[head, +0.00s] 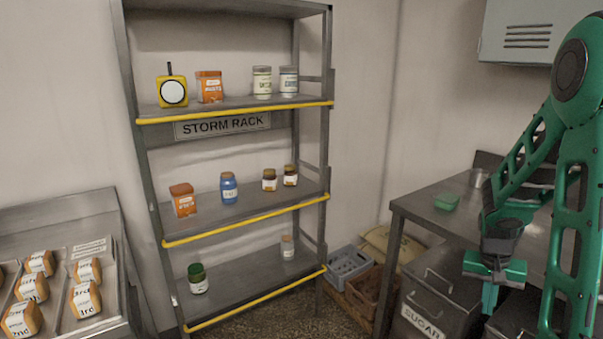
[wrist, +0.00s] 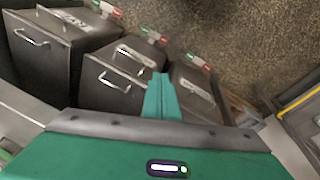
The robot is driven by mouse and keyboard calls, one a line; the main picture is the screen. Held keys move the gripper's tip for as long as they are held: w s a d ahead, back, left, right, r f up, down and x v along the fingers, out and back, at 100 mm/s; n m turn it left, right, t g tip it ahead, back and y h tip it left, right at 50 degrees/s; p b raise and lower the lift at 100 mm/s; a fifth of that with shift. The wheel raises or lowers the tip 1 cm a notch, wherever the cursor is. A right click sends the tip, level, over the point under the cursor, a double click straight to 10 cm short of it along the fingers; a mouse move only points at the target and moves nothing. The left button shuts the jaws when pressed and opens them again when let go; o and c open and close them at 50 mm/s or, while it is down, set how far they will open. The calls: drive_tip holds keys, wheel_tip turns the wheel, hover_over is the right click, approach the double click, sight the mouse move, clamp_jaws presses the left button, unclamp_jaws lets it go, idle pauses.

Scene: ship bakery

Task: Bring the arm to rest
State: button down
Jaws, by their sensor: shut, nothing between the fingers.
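My green arm is folded at the right of the head view, and my gripper (head: 489,298) hangs from it pointing down, in front of the steel table and above the dark bins. In the wrist view my gripper's green fingers (wrist: 161,95) are together with nothing between them. The fingers are apart from the bins and the floor.
The steel table (head: 440,187) stands at right with a small green container (head: 446,201). A sugar bin (head: 437,297) sits below it. Crates (head: 349,264) stand on the floor beside the storm rack (head: 230,113), which holds jars and tins. A tray of labelled loaves (head: 104,250) is at left.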

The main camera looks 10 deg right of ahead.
drive_tip(key=s+a+r+n+y, duration=0.1)
drive_tip(key=s+a+r, duration=0.5)
drive_tip(key=s, duration=0.4)
drive_tip(key=s+a+r+n+y, duration=0.1)
drive_tip(key=s+a+r, duration=0.6)
drive_tip(key=s, duration=0.3)
drive_tip(key=shift+s+a+r+y, duration=0.15)
drive_tip(key=shift+s+a+y, duration=0.15)
drive_tip(key=shift+a, duration=0.05)
drive_tip(key=shift+w+f, duration=0.25)
drive_tip(key=shift+w, duration=0.4)
drive_tip(key=c, duration=2.4)
unclamp_jaws()
drive_tip(key=shift+c, duration=0.2)
